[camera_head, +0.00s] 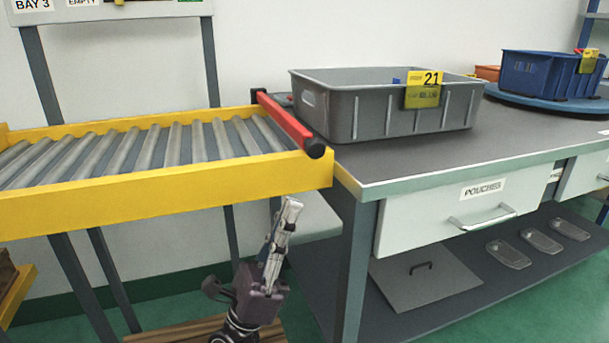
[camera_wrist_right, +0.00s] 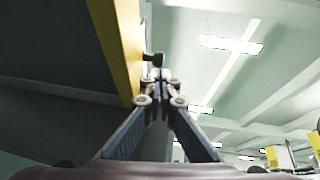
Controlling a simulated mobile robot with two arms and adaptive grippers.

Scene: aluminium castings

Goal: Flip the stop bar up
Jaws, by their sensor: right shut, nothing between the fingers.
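The red stop bar (camera_head: 291,124) lies across the right end of the roller conveyor (camera_head: 160,183), with a black knob (camera_head: 315,148) at its near end. In the right wrist view a dark knob (camera_wrist_right: 154,60) shows beside the yellow rail (camera_wrist_right: 118,40), just beyond the fingertips. My right gripper (camera_head: 291,204) is shut and empty, pointing up, below and in front of the conveyor's near yellow rail. In the wrist view its fingertips (camera_wrist_right: 161,76) meet below the knob, with no clear contact. My left gripper is not in view.
A grey crate (camera_head: 345,110) with a yellow tag marked 21 stands on the workbench (camera_head: 400,164), close right of the bar. A blue bin (camera_head: 535,75) stands farther back. A drawer (camera_head: 445,222) is under the benchtop. Open space lies in front of the conveyor.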

